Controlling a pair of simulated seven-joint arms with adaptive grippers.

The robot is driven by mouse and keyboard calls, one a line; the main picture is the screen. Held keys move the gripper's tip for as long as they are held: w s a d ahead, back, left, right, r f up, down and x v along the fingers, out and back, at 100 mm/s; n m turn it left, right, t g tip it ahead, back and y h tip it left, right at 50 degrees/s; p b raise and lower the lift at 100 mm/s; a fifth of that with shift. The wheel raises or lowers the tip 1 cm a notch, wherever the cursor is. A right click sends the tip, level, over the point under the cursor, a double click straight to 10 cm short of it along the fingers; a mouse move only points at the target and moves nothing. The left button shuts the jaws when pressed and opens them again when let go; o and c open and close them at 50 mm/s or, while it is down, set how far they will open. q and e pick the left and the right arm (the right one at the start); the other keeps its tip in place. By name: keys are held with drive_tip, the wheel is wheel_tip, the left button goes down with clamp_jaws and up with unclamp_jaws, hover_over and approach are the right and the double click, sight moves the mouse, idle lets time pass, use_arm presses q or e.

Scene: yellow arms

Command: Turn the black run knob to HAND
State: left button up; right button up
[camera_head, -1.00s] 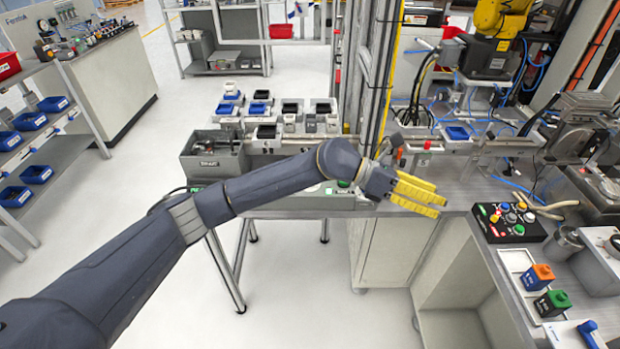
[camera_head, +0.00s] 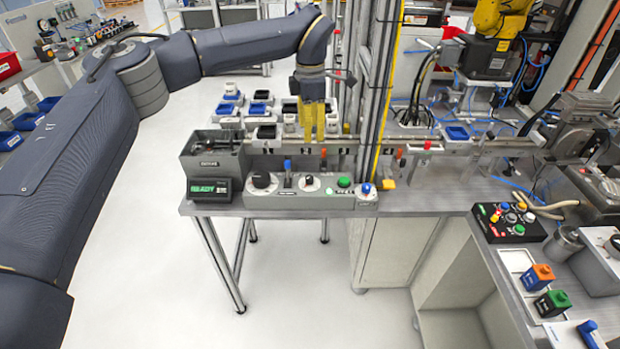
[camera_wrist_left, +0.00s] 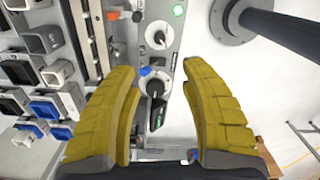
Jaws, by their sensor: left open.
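A grey control panel (camera_head: 330,200) on the bench carries a large black knob (camera_head: 261,180) at its left end and a white dial with a small black pointer (camera_head: 310,183) further right. Their labels are too small to read. In the left wrist view, the large knob (camera_wrist_left: 155,88) and the dial (camera_wrist_left: 158,38) show below and between my fingers. My left gripper (camera_head: 314,135) is open and empty, fingers pointing down, apart from the panel. It also shows in the left wrist view (camera_wrist_left: 158,68). My right gripper is not in view.
A blue-tipped lever (camera_head: 287,167) stands between the knob and dial. A green button (camera_head: 344,182) and blue button (camera_head: 366,188) lie to the right. A READY display (camera_head: 209,188) sits left. Behind are a rail and small bins; a vertical post (camera_head: 370,90) stands right of my gripper.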

sight(310, 177)
use_arm(q)
wheel_tip(310, 177, down, 17)
drive_tip(key=shift+a+f, duration=0.1)
idle(0.6)
drive_tip(key=shift+o, duration=0.2)
clamp_jaws()
idle(0.3)
